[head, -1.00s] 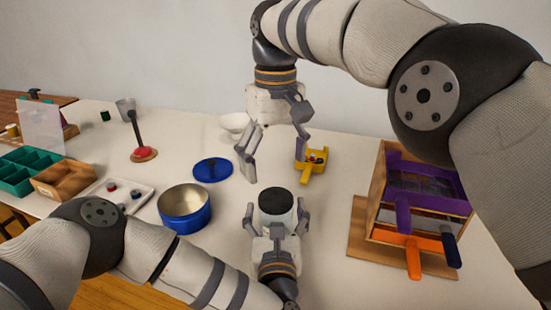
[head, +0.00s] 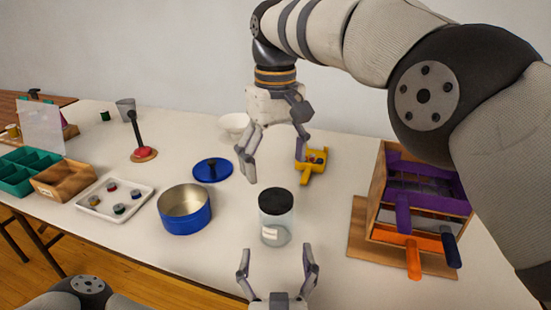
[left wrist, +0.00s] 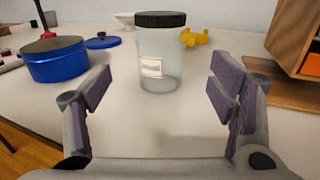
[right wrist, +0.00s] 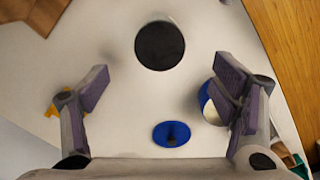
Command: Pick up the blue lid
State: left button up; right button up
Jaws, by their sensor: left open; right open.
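The blue lid (head: 212,170) lies flat on the table with a dark knob on top, behind the round blue tin (head: 185,216). The lid also shows in the left wrist view (left wrist: 102,42) at the back left and in the right wrist view (right wrist: 171,133) at the lower middle. My right gripper (head: 275,168) is open and empty, pointing down above the table to the right of the lid. My left gripper (head: 277,262) is open and empty, in front of a clear jar with a black cap (head: 275,220) and apart from it.
A yellow holder (head: 312,168) and a white bowl (head: 234,124) stand behind. A white tray with several spools (head: 115,198) and a plunger-like tool (head: 142,150) are left. A wooden box with purple and orange parts (head: 415,205) stands right. Table between jar and lid is clear.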

aim_at(214, 170)
jog(key=k, duration=1)
